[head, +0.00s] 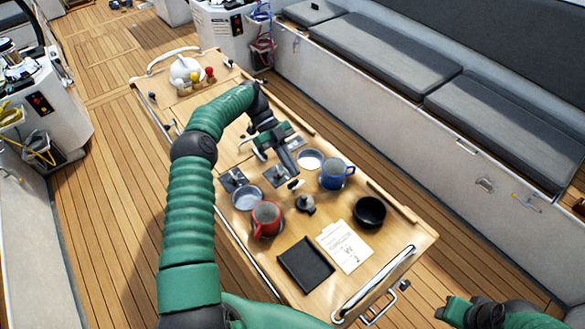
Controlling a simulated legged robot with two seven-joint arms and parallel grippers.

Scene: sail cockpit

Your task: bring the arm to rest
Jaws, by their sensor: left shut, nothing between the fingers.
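My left arm reaches up the picture and bends over the wooden cockpit table (215,236). My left gripper (290,163) is shut and empty above the middle of the table. It is near a white-topped round item (310,160) and a blue mug (337,174); I cannot tell its exact height above the table. My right gripper (447,310) shows at the lower right, beyond the table's near right corner. Its fingers are too small and dark to tell if they are open or shut.
On the table are a red mug (265,218), a black bowl (370,211), a grey bowl (247,197), a black tray (306,265), a paper sheet (345,246) and a white kettle (184,72). A cushioned bench (390,50) runs along the right.

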